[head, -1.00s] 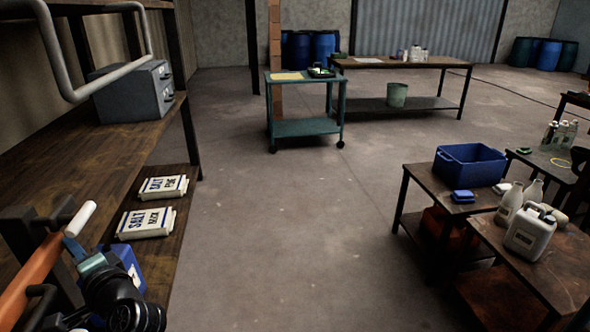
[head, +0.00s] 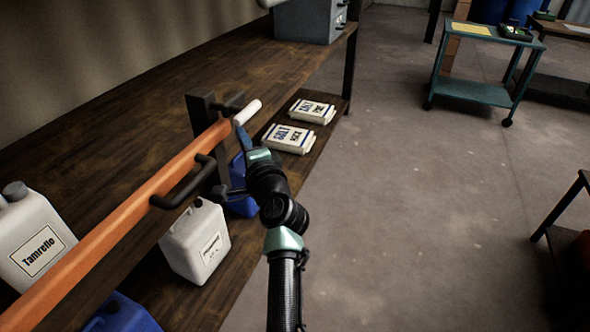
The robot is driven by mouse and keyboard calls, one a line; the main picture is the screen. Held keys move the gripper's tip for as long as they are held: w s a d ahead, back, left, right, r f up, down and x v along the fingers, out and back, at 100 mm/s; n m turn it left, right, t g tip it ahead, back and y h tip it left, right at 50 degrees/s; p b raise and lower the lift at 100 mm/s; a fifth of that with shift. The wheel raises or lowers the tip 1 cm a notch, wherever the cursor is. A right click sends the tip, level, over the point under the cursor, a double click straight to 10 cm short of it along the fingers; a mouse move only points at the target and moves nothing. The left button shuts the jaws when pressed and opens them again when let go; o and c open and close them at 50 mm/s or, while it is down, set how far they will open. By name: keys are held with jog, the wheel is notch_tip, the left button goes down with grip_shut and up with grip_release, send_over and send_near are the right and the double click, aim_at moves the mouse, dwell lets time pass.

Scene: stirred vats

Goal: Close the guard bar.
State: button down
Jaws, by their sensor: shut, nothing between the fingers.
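The guard bar (head: 130,209) is a long orange bar running from the lower left up to a dark upright post (head: 205,145) in the head view. It has a black handle (head: 184,187) on its side and a white end piece (head: 248,112) near the post. Whether the bar sits in the post's bracket I cannot tell. My gripper (head: 241,134) has thin blue fingers, shut and empty, just below the white end piece. Whether they touch the bar is unclear.
A wooden shelf unit (head: 150,112) stands behind the bar. Salt packs (head: 290,139), a white Tamrello jug (head: 38,240), another white jug (head: 196,240) and a blue container (head: 122,315) are around it. The floor to the right is open, with a teal cart (head: 480,92) farther back.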

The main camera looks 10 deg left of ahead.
jog(key=w+d+p+v, duration=0.1)
jog(key=p+v, duration=0.1)
jog(key=v, duration=0.9)
jog(key=s+d+r+n+t+h, duration=0.1)
jog(key=s+d+r+n+t, duration=0.2)
jog(key=r, duration=0.8)
jog(key=s+d+r+n+t+h, duration=0.1)
jog(key=d+r+n+t, duration=0.2)
jog(key=r, duration=0.8)
jog(key=s+d+r+n+t+h, duration=0.3)
jog(key=s+d+r+h, duration=0.1)
jog(key=s+r, duration=0.55)
jog(key=s+d+r+n+t+h, duration=0.2)
jog(key=s+d+r+t+h, duration=0.2)
jog(key=s+r, duration=0.55)
notch_tip(320, 180, up, 18)
jog(key=w+p, duration=0.2)
jog(key=p, duration=1.6)
jog(key=shift+w+a+r+g, duration=0.15)
jog(key=shift+w+a+g, duration=0.05)
jog(key=shift+a+g, duration=0.1)
